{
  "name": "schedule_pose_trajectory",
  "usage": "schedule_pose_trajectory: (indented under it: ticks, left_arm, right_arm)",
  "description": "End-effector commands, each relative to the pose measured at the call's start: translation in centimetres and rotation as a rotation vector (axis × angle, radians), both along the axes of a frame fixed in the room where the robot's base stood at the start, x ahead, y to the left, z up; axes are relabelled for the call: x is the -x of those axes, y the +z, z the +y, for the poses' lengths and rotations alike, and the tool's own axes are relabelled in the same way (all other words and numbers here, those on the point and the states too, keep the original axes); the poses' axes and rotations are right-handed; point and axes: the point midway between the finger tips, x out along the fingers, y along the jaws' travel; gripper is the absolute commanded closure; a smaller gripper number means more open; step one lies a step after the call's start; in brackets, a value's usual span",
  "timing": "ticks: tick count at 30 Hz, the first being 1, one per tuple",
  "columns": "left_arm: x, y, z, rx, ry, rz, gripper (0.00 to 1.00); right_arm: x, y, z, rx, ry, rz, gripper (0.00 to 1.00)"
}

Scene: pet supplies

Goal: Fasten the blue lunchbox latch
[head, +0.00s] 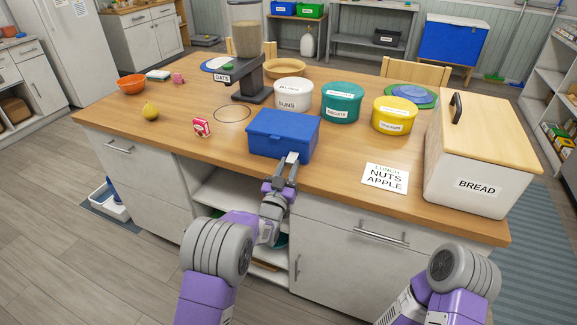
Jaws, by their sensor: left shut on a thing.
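The blue lunchbox (283,130) sits near the front edge of the wooden counter, with its lid down. My left gripper (289,160) reaches up to the middle of the lunchbox's front face, where the latch would be. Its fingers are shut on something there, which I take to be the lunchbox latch. The fingers cover the latch, so I cannot tell its position. My right arm shows at the lower right, but its gripper is out of view.
A white card reading "LUNCH NUTS APPLE" (385,177) lies right of the lunchbox, before the bread box (482,160). White (292,95), teal (342,103) and yellow (394,117) tubs stand behind.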

Motion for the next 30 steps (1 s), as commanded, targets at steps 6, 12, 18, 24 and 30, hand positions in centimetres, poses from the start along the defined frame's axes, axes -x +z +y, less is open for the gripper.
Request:
schedule_pose_trajectory:
  ticks: [6, 12, 18, 24, 30]
  left_arm:
    - [0.2, 1.6, 0.1, -0.037, 0.000, 0.151, 0.99]
    - [0.2, 2.5, 0.1, -0.073, 0.001, 0.296, 0.99]
    - [0.1, 3.1, 0.0, -0.104, 0.000, 0.414, 0.99]
    - [0.0, 3.3, 0.0, -0.123, 0.000, 0.490, 0.99]
    - [0.0, 3.3, 0.0, -0.131, 0.000, 0.519, 0.99]
  right_arm:
    - [0.0, 3.0, 0.0, 0.000, 0.000, 0.000, 0.67]
    - [0.0, 5.5, 0.0, 0.000, 0.000, 0.000, 0.67]
    - [0.0, 7.5, 0.0, 0.000, 0.000, 0.000, 0.67]
    - [0.0, 8.6, 0.0, 0.000, 0.000, 0.000, 0.67]
    - [0.0, 9.0, 0.0, 0.000, 0.000, 0.000, 0.67]
